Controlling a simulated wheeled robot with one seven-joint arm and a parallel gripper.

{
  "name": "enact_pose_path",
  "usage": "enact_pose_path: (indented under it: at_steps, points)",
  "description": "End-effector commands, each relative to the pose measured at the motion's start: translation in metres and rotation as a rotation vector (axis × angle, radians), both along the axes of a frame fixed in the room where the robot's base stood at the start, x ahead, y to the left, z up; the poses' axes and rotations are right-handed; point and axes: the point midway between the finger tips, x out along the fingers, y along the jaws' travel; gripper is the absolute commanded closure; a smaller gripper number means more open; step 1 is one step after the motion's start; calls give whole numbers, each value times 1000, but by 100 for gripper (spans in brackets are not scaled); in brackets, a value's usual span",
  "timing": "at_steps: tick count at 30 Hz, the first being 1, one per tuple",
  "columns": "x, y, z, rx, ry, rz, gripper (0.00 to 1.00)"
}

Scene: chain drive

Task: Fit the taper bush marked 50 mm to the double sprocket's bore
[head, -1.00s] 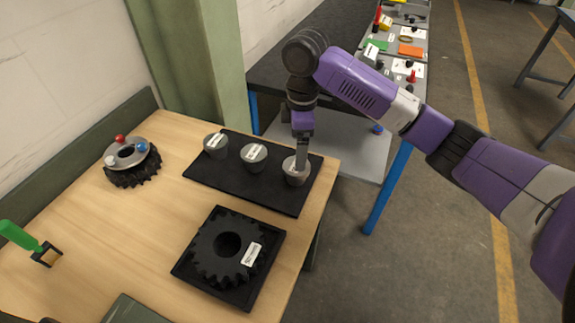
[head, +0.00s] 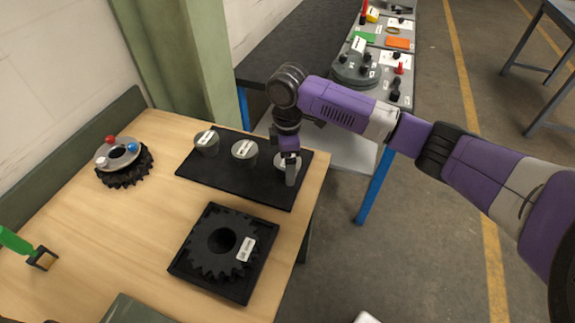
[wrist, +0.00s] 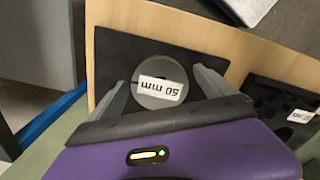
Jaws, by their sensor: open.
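The bush marked 50 mm (wrist: 146,101) is a grey round piece with a white label, standing at the right end of a black mat (head: 235,185). My gripper (wrist: 161,80) is open, with one finger on each side of this bush; whether they touch it I cannot tell. In the head view my gripper (head: 288,172) is down at the bush and partly hides it. A black toothed sprocket (head: 205,258) with an open central bore and a white label lies in a square black tray (head: 245,292) in front. The sprocket also shows partly in the wrist view (wrist: 283,101).
Two more labelled grey bushes, a left one (head: 207,147) and a middle one (head: 244,154), stand on the mat. Another sprocket assembly (head: 124,162) with red and blue knobs is at the left. A green-handled tool (head: 15,240) is at the near left. The table's middle is clear.

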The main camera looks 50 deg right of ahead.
Motion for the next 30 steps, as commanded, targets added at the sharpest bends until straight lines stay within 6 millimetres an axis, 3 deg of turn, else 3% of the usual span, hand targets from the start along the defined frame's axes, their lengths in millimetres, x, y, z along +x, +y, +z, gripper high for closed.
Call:
enact_pose_path:
  at_steps: [2,15,16,30]
  points:
    - [0,0,0,0,0,0,10]
    - [0,0,0,0,0,0,97]
    - [0,0,0,0,0,0,100]
    - [1,0,12,0,-3,1,100]
